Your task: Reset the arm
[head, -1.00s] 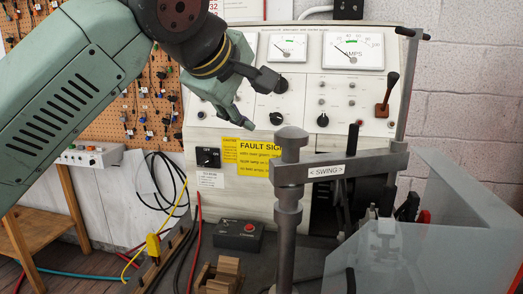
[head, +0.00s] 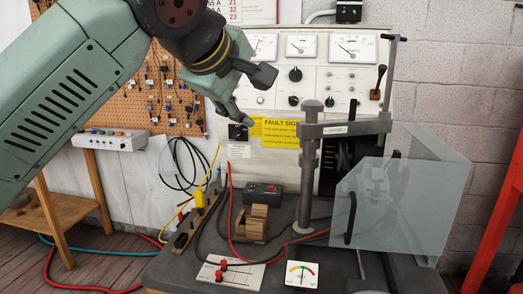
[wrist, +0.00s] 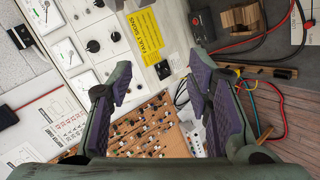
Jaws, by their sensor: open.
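My gripper (head: 246,92) is up in front of the test bench's white panel in the head view, left of the steel swing post. In the wrist view my gripper (wrist: 160,92) has its two purple-padded fingers spread wide with nothing between them. The yellow fault signs label (head: 281,132) is on the panel just below and right of the gripper; it also shows in the wrist view (wrist: 146,34). The gripper appears apart from the panel.
A steel post with swing arm (head: 308,165) and a clear guard (head: 400,205) stand at right. A wooden block (head: 258,222), a black box with a red button (head: 263,193) and cables lie on the bench. A pegboard (head: 165,90) hangs behind. A wooden side table (head: 60,205) stands left.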

